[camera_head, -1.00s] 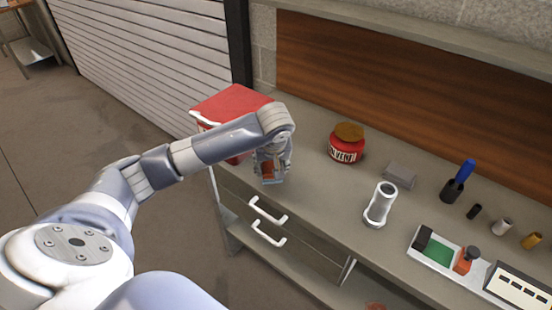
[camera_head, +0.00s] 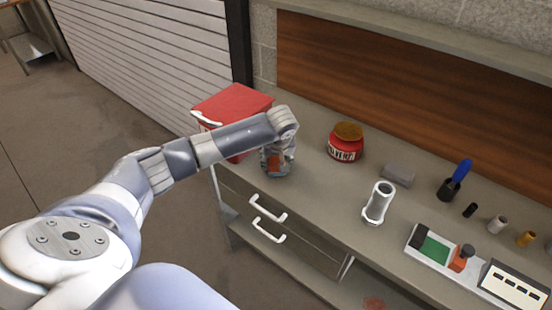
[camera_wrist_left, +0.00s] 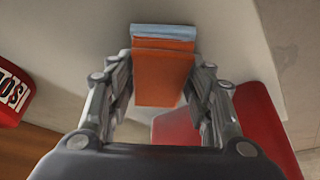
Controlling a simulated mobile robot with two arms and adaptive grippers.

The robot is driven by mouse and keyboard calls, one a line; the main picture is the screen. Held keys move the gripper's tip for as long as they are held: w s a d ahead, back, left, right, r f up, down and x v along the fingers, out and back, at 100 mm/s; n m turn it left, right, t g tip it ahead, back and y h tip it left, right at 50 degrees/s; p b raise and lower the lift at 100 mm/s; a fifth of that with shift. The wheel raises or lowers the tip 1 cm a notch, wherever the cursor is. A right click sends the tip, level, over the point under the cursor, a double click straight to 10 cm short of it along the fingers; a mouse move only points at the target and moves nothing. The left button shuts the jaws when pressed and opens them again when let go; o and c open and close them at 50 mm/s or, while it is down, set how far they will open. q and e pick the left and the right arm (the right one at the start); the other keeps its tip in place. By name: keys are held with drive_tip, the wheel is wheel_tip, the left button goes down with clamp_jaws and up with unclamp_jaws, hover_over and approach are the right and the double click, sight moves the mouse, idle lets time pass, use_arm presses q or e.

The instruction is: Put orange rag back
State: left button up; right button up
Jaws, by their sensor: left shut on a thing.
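The orange rag (camera_wrist_left: 163,75) is a folded orange piece with a grey-blue band along one end. It lies between the fingers of my left gripper (camera_wrist_left: 163,100) in the left wrist view. In the head view, my left gripper (camera_head: 276,167) is over the counter near its front edge, between the red box and the red solvent jar. It is shut on the rag, of which only a little orange shows there. Whether the rag touches the counter I cannot tell. My right gripper is not in view.
The red box (camera_head: 232,103) is left of the gripper, and the red solvent jar (camera_head: 346,148) is right of it. A grey block (camera_head: 398,174), a metal cylinder (camera_head: 378,203) and small tools stand farther right on the counter (camera_head: 320,195). Drawers with white handles (camera_head: 268,210) are below.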

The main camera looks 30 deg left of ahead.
use_arm(q)
drive_tip(key=shift+s+f, duration=0.1)
drive_tip(key=shift+f, duration=0.15)
drive_tip(key=shift+s+d+f, duration=0.15)
drive_tip(key=shift+s+f, duration=0.05)
drive_tip(key=shift+f, duration=0.1)
drive_tip(key=o, duration=1)
drive_tip(key=shift+f, duration=0.1)
drive_tip(key=shift+o, duration=0.2)
drive_tip(key=shift+w+f, duration=0.15)
drive_tip(key=shift+f, duration=0.15)
drive_tip(key=shift+r, duration=0.15)
drive_tip(key=shift+r, duration=0.35)
drive_tip(key=b+v, duration=0.1)
drive_tip(key=v, duration=1.1)
drive_tip(key=shift+r, duration=0.45)
